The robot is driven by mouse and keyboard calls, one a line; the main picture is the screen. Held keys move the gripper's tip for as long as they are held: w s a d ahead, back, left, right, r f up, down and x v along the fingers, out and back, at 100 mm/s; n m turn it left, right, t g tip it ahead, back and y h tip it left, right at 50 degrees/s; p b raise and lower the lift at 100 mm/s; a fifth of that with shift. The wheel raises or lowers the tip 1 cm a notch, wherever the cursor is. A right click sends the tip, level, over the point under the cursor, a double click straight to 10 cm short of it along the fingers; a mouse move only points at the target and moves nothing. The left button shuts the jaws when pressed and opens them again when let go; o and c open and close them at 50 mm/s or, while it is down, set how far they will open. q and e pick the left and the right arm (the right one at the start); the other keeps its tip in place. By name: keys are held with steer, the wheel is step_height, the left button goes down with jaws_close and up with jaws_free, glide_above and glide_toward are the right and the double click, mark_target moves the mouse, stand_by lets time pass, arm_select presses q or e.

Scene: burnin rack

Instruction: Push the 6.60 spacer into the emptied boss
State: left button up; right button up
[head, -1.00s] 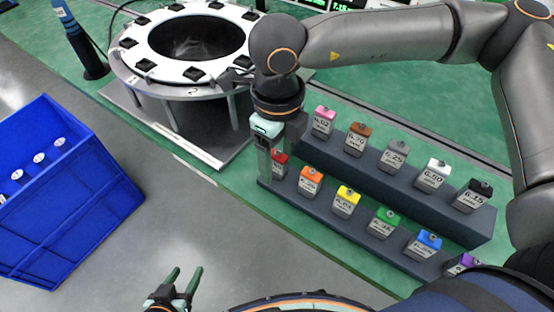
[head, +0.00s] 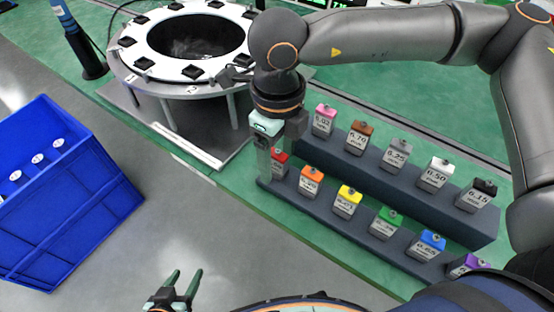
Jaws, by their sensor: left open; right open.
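Colour-topped spacer blocks with printed labels stand in two rows. No label reads clearly as 6.60; several are too small to read surely. The front row includes a red block (head: 281,157), orange block (head: 311,178), yellow block (head: 347,198), green block (head: 386,218) and blue block (head: 428,243). The white ring fixture (head: 160,62) at upper left carries several dark bosses; I cannot tell which one is emptied. My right gripper (head: 272,168) is open, pointing down beside the red block and partly covering it. My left gripper (head: 187,284) is open and empty at the bottom.
The dark stepped rack (head: 325,212) holds the blocks. A dark post (head: 85,45) stands beside the ring. The grey floor between crate and rack is clear. My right arm spans the upper right.

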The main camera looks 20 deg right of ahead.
mark_target(278, 150)
steer(key=shift+c, duration=0.2)
jaws_close()
stand_by(0.5)
stand_by(0.7)
steer(key=shift+r, duration=0.25)
steer(key=shift+r+p, duration=1.4)
steer(key=shift+r, duration=1.4)
steer(key=c, duration=0.9)
jaws_free()
jaws_close()
